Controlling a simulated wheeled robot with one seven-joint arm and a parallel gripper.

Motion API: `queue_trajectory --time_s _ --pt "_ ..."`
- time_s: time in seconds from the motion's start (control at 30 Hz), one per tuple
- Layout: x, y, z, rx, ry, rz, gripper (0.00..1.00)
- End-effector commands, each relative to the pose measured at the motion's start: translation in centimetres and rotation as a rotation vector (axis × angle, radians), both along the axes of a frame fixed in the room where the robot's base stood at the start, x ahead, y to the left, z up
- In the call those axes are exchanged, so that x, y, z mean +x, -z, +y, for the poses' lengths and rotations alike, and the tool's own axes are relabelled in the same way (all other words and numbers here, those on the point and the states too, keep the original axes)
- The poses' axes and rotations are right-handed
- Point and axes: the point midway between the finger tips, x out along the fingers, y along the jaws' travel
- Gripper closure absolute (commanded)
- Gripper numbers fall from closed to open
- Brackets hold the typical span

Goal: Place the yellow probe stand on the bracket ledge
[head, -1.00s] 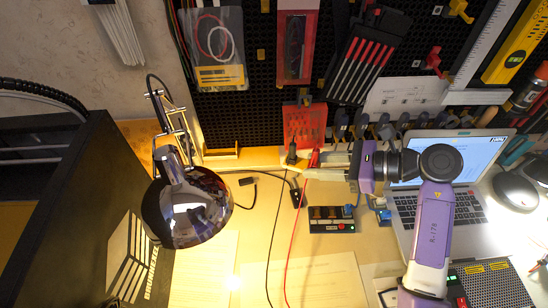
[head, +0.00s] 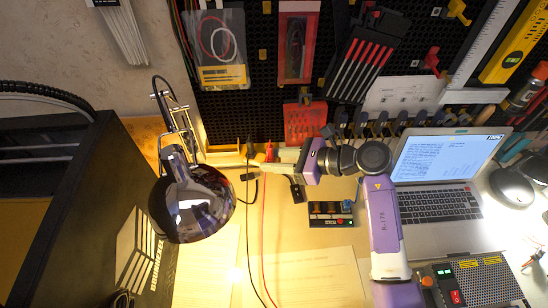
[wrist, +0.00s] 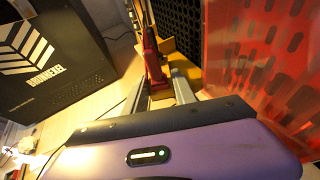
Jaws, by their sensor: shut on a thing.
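My gripper (head: 270,164) is shut on the yellow probe stand (head: 257,161), which sits at its fingertips in front of the pegboard. A red probe and a black probe stand up from it, with their leads hanging down. In the wrist view the red probe (wrist: 152,58) shows between my fingers (wrist: 158,92); most of the stand is hidden there. The yellow bracket ledge (head: 222,158) is low on the pegboard, just left of the held stand in the head view. I cannot tell whether the stand touches the ledge.
A chrome desk lamp (head: 192,205) stands close on the left, beside a black box (head: 95,200). A red holder (head: 304,122) hangs on the pegboard close by. A small module (head: 330,213) lies on the desk below my gripper. An open laptop (head: 437,175) is on the right.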

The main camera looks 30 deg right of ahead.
Motion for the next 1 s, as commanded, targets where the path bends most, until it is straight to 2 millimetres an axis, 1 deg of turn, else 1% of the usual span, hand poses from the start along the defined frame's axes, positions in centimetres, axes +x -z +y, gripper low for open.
queue_trajectory --time_s 0.13,0.27,0.3,0.4,0.67,0.77,0.87,1.0 --pt "0.0 -0.1 0.0 0.001 0.000 -0.002 1.00" --pt "0.0 0.3 0.0 0.000 0.000 -0.001 1.00" --pt "0.0 0.3 0.0 -0.001 0.000 -0.001 0.64" --pt "0.0 0.2 0.0 -0.001 0.000 -0.001 0.46" --pt "0.0 0.2 0.0 -0.001 0.000 -0.001 0.46" --pt "0.0 -0.2 0.0 0.000 0.000 -0.001 0.46" --pt "-0.5 -0.4 -0.7 0.000 0.001 -0.002 0.46" --pt "-2.1 -1.2 -2.2 -0.001 0.002 -0.002 0.46"
